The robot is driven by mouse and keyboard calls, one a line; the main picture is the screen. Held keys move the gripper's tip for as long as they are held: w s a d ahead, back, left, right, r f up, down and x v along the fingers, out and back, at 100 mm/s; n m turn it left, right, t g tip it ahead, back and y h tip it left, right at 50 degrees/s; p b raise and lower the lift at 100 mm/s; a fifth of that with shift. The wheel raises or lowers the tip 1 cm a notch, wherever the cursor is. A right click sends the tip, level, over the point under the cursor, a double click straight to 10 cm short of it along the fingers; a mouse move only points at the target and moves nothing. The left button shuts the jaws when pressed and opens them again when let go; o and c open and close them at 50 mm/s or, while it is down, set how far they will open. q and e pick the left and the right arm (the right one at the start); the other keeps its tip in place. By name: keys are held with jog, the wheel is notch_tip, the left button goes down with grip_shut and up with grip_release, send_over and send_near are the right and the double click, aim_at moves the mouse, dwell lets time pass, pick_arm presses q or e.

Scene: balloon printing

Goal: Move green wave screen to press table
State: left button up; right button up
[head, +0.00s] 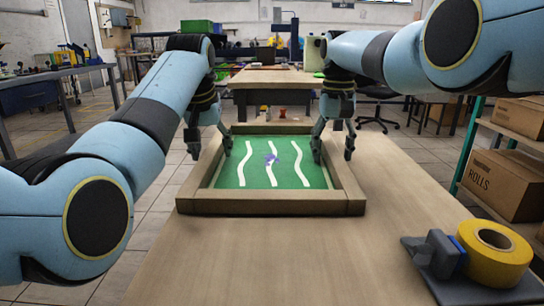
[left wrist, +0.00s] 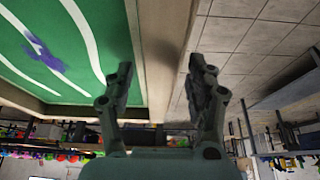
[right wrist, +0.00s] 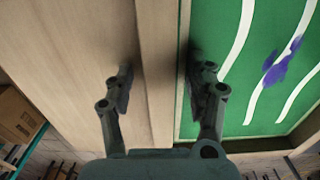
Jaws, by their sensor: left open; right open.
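The green wave screen (head: 258,207) lies flat on the near wooden table (head: 270,262). It has a wooden frame, green mesh, white wavy stripes and a purple smear. My left gripper (head: 210,150) is open at the frame's left side. In the left wrist view its fingers (left wrist: 161,75) stand on either side of the wooden rail (left wrist: 158,45). My right gripper (head: 333,152) is open at the right side. In the right wrist view its fingers (right wrist: 160,80) straddle the other rail (right wrist: 157,45). I cannot tell whether the fingers touch the rails.
A yellow tape roll (head: 494,252) sits on a dispenser at the near right. Another table (head: 272,77) stands beyond the near one. Shelves with cardboard boxes (head: 500,184) are on the right. The near table is clear in front of the screen. I cannot tell which table is the press table.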

pick_arm(q)
grip_shut()
pick_arm(e)
grip_shut()
